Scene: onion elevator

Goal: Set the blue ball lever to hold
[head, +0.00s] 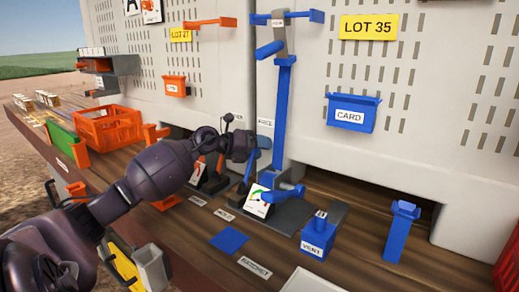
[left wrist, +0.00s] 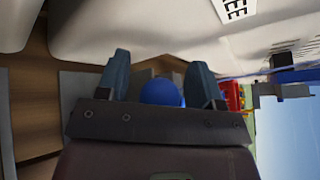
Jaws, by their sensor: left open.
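The blue ball (left wrist: 160,92) of the lever sits between the two spread fingers of my left gripper (left wrist: 162,82) in the left wrist view. The fingers are open, with a gap beside the ball. In the head view my left gripper (head: 258,146) is at the top of a thin blue lever (head: 249,172), in front of the grey panel, and largely hides the ball. The lever rises from a dark base plate (head: 285,214) behind a white dial gauge (head: 257,201). My right gripper is not in view.
A tall blue post (head: 283,110) stands just right of the gripper. A blue VENT box (head: 318,236) and a blue stand (head: 401,230) are further right. Black levers (head: 212,172) with orange parts and an orange crate (head: 107,126) are left.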

